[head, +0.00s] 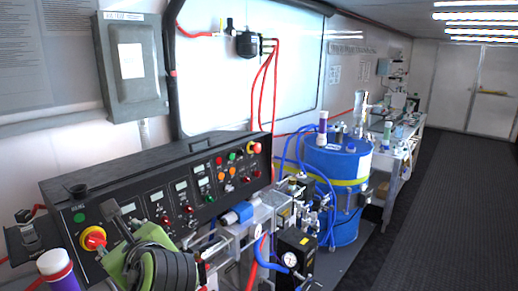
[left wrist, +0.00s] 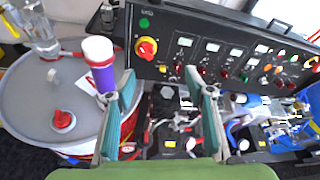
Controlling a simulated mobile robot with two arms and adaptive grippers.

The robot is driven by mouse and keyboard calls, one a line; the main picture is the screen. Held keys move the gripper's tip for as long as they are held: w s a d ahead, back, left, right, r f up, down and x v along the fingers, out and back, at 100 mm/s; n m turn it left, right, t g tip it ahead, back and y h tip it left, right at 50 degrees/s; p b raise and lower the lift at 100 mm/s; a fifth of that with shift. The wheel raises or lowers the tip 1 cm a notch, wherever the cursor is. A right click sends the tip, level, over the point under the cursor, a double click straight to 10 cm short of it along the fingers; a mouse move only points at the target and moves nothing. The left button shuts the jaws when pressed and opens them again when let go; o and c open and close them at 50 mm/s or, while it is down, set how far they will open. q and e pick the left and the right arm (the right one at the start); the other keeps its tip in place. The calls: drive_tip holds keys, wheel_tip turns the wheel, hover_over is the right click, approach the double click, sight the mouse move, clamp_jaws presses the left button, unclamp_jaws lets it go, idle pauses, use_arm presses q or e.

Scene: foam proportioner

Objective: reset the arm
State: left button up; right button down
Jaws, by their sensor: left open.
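My left gripper (head: 128,232) shows at the bottom left of the head view, in front of the black control panel (head: 205,185). In the left wrist view its two teal fingers (left wrist: 160,82) stand apart, with nothing held between them. The panel, with its red and yellow rotary switch (left wrist: 146,48), lies beyond the fingertips. A purple and white bottle (left wrist: 101,66) stands on a grey drum lid (left wrist: 55,100) left of the fingers; I cannot tell whether the left finger touches it. My right gripper is in neither view.
A blue drum (head: 337,190) stands right of the panel among hoses and fittings. A pressure gauge (head: 290,259) sits low in front. A grey wall box (head: 131,68) hangs above the panel. A workbench (head: 397,150) stands farther back. The dark floor (head: 450,210) at right is clear.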

use_arm(q)
drive_tip(key=s+d+f+n+g+h, duration=0.1)
drive_tip(key=s+d+f+n+h, duration=0.2)
drive_tip(key=f, duration=0.8)
drive_tip(key=s+f+n+g+h, duration=0.15)
drive_tip(key=s+f+n, duration=0.35)
drive_tip(key=f, duration=0.5)
drive_tip(key=s+d+f+n+g+h, duration=0.2)
drive_tip(key=s+f+n+h, duration=0.1)
drive_tip(key=s+f+n, duration=0.5)
drive_tip(key=s+d+f+n+g+h, duration=0.25)
drive_tip(key=s+f+n, duration=0.35)
drive_tip(key=s, duration=0.5)
wheel_tip(320, 180, down, 33)
drive_tip(key=s+b, duration=0.2)
drive_tip(key=b, duration=0.4)
drive_tip(key=s+a+f+g+b, duration=0.2)
drive_tip(key=s+f+b, duration=0.2)
drive_tip(key=s+f, duration=1.2)
wheel_tip(320, 180, down, 4)
drive_tip(key=shift+s+a+r+m+b, duration=0.1)
drive_tip(key=shift+s+a+m+b, duration=0.2)
drive_tip(key=shift+s+b, duration=0.1)
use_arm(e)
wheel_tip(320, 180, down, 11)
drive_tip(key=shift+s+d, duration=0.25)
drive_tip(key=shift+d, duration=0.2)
